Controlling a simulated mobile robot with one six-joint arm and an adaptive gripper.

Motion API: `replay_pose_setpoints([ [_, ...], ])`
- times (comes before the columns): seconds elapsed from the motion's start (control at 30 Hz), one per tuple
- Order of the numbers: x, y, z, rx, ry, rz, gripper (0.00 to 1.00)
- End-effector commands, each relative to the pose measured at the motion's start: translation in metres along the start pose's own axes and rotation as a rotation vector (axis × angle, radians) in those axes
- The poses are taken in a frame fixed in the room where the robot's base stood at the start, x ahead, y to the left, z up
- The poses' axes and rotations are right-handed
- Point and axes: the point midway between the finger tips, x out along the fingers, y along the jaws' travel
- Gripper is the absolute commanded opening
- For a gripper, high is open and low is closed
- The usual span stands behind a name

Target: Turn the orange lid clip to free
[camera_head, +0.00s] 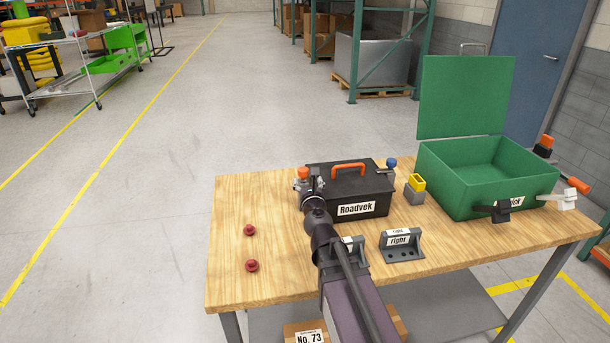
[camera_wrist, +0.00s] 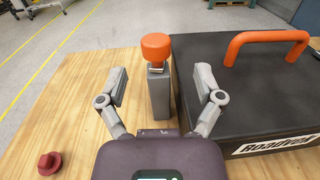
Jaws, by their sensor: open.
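The orange lid clip (camera_head: 303,172) stands at the left end of the black box (camera_head: 372,205) labelled Roadvek. In the wrist view it is an orange cap (camera_wrist: 157,46) on an upright grey stem, close beside the box's left wall. My gripper (camera_wrist: 160,85) is open, with one finger to the left of the stem and one to its right. Gaps show on both sides, and the cap sits farther off than the fingertips. In the head view my gripper (camera_head: 312,184) partly hides the clip's base.
The box has an orange handle (camera_head: 349,169) and a blue knob (camera_head: 391,163) at its right. Nearby are a yellow-topped block (camera_head: 417,183), a bracket labelled right (camera_head: 402,244) and an open green box (camera_head: 488,178). Two red knobs (camera_head: 249,230) sit on the table's left, otherwise clear.

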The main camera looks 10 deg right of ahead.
Motion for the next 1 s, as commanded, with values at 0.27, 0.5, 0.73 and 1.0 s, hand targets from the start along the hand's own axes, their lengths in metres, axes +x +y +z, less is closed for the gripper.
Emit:
replay_pose_setpoints([
  [0.27, 0.030, 0.010, 0.000, 0.000, 0.000, -0.187, 0.85],
  [0.5, 0.044, 0.023, 0.001, 0.000, 0.000, -0.389, 0.85],
  [0.73, 0.048, 0.038, 0.001, 0.000, 0.000, -0.554, 0.85],
  [1.0, 0.043, 0.066, 0.001, 0.000, 0.000, -0.763, 0.85],
])
